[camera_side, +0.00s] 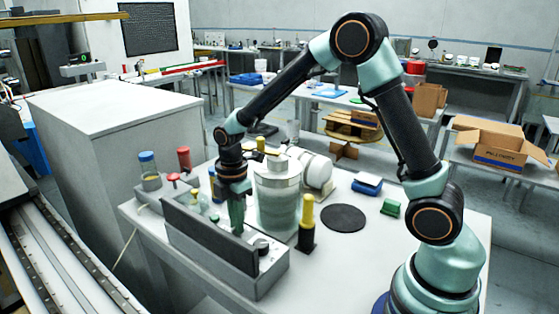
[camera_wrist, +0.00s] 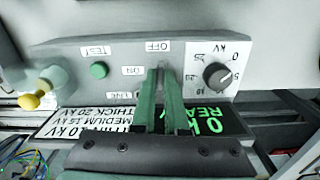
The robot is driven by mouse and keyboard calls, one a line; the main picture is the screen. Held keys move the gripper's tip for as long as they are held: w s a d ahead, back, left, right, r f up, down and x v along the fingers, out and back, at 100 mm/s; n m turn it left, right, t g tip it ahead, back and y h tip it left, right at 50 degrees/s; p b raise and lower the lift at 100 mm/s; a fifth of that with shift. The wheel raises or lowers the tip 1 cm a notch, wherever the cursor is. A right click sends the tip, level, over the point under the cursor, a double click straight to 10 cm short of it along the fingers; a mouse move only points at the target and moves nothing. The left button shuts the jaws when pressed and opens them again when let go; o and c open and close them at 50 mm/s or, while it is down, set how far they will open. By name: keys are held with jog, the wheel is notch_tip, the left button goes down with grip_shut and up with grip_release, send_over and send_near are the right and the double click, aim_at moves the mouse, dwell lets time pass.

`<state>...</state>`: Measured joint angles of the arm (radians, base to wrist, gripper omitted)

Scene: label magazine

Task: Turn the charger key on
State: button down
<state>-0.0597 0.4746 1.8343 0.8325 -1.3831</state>
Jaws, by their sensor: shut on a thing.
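The charger (camera_side: 255,278) is a grey box at the table's front left. In the wrist view its panel (camera_wrist: 120,50) carries OFF and ON labels, a green TEST button (camera_wrist: 98,70), a yellow-tipped lever (camera_wrist: 30,101) and a black kV dial (camera_wrist: 217,75). My gripper (camera_side: 238,229) reaches down to the panel. In the wrist view its green fingertips (camera_wrist: 162,72) are close together beside the OFF and ON labels, shut on the charger key. The key is almost wholly hidden between them, so its turn angle cannot be read. A green display (camera_wrist: 208,122) reads 0 kV READY, partly covered by my fingers.
A black bottle with a yellow top (camera_side: 306,228) and a large pale cylinder (camera_side: 277,200) stand close right of my gripper. Blue-capped (camera_side: 149,170) and red-capped bottles (camera_side: 184,158) stand behind the charger. A black disc (camera_side: 343,218) lies further right.

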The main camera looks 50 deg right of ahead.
jog(key=m, duration=1.2)
jog(key=shift+m, duration=2.2)
jog(key=c, duration=0.9)
grip_release()
jog(key=shift+c, duration=0.2)
jog(key=shift+r, duration=0.1)
